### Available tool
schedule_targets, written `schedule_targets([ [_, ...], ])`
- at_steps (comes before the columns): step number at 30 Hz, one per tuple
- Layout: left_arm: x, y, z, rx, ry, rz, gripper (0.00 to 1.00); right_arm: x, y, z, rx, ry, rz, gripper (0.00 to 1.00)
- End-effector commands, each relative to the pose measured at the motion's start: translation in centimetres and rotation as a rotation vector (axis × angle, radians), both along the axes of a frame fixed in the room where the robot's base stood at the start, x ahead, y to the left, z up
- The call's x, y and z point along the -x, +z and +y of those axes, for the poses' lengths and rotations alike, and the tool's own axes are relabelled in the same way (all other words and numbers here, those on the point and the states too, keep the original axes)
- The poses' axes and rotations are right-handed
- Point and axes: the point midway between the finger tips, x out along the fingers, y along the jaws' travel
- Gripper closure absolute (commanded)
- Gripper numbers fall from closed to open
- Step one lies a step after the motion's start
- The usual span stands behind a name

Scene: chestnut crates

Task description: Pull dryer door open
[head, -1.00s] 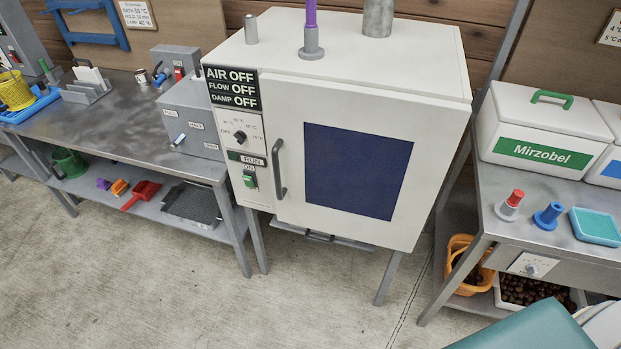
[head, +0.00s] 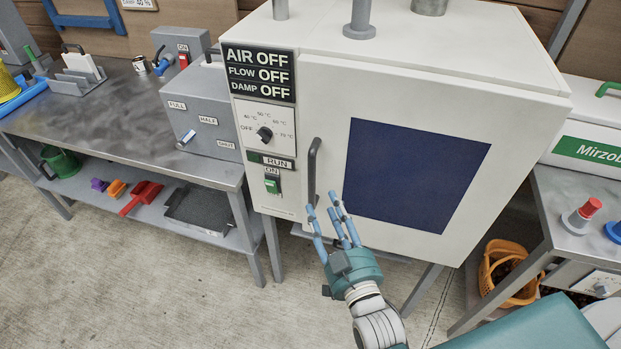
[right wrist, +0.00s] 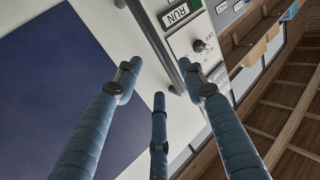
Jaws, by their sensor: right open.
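The white dryer (head: 500,50) stands in the middle of the head view. Its door (head: 465,240) has a dark blue window (head: 415,170) and looks closed. A dark vertical handle (head: 312,172) is on the door's left side. My right gripper (head: 335,212) is open, with its blue fingers just below and beside the handle's lower end. In the right wrist view the handle (right wrist: 160,45) runs between the spread fingers (right wrist: 160,95), and I cannot tell whether any finger touches it. My left gripper is not in view.
The control panel (head: 265,130) with a dial and a green RUN switch (head: 272,185) is left of the handle. A metal bench (head: 100,120) with a grey box (head: 200,110) stands left. A table (head: 565,225) with an orange basket (head: 507,275) below is right. The floor in front is open.

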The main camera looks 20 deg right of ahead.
Motion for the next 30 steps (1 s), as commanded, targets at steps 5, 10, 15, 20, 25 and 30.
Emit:
schedule_targets([
  [5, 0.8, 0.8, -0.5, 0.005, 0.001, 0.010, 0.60, -3.4, 0.4, 0.0, -0.001, 0.001, -0.004, 0.59],
  [10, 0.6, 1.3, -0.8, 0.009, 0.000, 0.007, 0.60, -6.6, 0.3, 0.0, -0.001, 0.001, -0.001, 0.59],
  [15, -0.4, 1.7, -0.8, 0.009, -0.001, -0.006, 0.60, -8.8, 0.1, 0.0, -0.001, 0.001, 0.000, 0.59],
  [20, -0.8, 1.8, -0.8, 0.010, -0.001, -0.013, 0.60, -9.7, 0.0, 0.0, -0.001, 0.001, 0.001, 0.59],
  [25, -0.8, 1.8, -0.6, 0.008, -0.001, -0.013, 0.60, -9.8, -0.1, 0.0, -0.001, 0.001, 0.002, 0.59],
  [30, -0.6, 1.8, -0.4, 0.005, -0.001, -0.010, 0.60, -9.7, 0.0, 0.0, -0.001, 0.001, 0.002, 0.73],
])
